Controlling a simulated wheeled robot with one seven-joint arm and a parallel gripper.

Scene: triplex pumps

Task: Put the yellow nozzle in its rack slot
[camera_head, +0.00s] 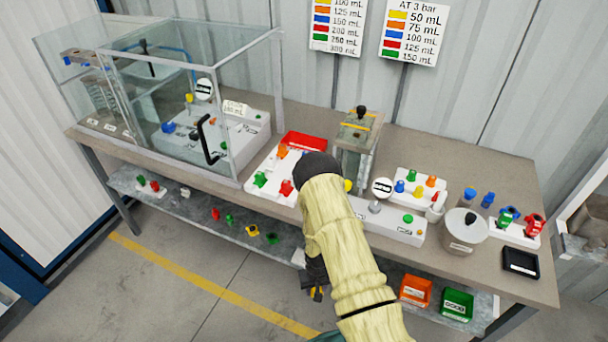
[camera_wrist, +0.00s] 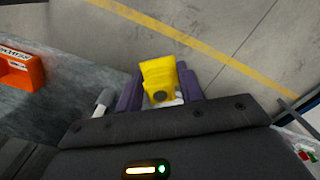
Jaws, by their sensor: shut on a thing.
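The yellow nozzle (camera_wrist: 158,78) is between the two purple fingers of my gripper (camera_wrist: 160,86) in the wrist view, and the gripper is shut on it. In the head view my gripper (camera_head: 315,280) hangs in front of the bench, by the lower shelf; a bit of yellow (camera_head: 317,294) shows at its tip. A white rack (camera_head: 252,194) with green, red and orange nozzles stands on the bench, partly hidden by my arm. A smaller white rack (camera_head: 405,203) to the right holds blue, orange, green and red pieces. I cannot tell which slot is the yellow nozzle's.
The lower shelf (camera_head: 180,210) carries loose coloured parts. An orange bin (camera_head: 416,290) and a green bin (camera_head: 457,304) are at its right; the orange bin also shows in the wrist view (camera_wrist: 20,70). A glass enclosure (camera_head: 235,95) stands at the bench's left. Floor ahead is clear.

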